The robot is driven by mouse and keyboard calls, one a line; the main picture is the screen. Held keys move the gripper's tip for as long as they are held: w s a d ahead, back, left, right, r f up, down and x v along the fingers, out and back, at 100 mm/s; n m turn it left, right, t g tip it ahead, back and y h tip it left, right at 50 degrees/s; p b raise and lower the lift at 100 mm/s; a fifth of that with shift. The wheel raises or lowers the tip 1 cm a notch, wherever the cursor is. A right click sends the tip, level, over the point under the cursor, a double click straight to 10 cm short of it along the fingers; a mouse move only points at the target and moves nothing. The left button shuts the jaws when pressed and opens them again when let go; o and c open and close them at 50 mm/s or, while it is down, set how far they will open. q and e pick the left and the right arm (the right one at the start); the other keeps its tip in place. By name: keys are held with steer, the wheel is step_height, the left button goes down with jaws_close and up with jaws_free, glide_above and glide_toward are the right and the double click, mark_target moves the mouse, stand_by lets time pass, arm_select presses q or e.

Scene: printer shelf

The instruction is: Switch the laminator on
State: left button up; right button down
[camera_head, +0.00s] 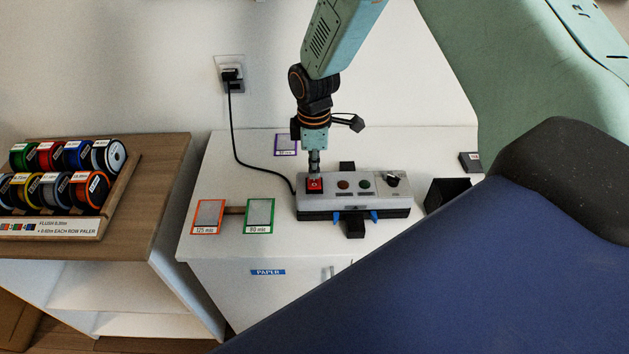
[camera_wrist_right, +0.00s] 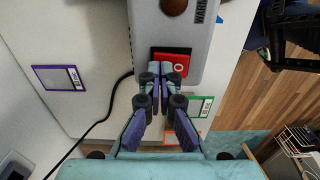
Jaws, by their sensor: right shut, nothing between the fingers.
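The laminator (camera_head: 340,205) is a grey and black machine on the white cabinet. Its red rocker switch (camera_head: 315,188) is at the left end of its top and shows an "O" mark; the wrist view also shows the switch (camera_wrist_right: 178,58). My right gripper (camera_head: 314,174) points down at the switch, shut and empty. Its fingertips (camera_wrist_right: 163,72) appear at the switch's edge in the wrist view and partly cover it. I cannot tell whether they touch it. A dark red round light (camera_head: 343,184), a green one (camera_head: 365,183) and a black knob (camera_head: 392,179) are further right. My left gripper is not in view.
A black cord runs from the wall socket (camera_head: 230,74) to the laminator's left end. Framed pouch cards in orange (camera_head: 208,217), green (camera_head: 259,215) and purple (camera_head: 286,145) lie around it. A black bin (camera_head: 447,192) stands right. Filament spools (camera_head: 75,154) sit far left.

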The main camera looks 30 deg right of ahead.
steer(key=shift+f+b, duration=0.3)
steer(key=shift+f, duration=0.2)
steer(key=shift+r, duration=0.1)
stand_by(0.3)
step_height(320, 180, up, 7)
steer(key=p, duration=0.6)
stand_by(0.6)
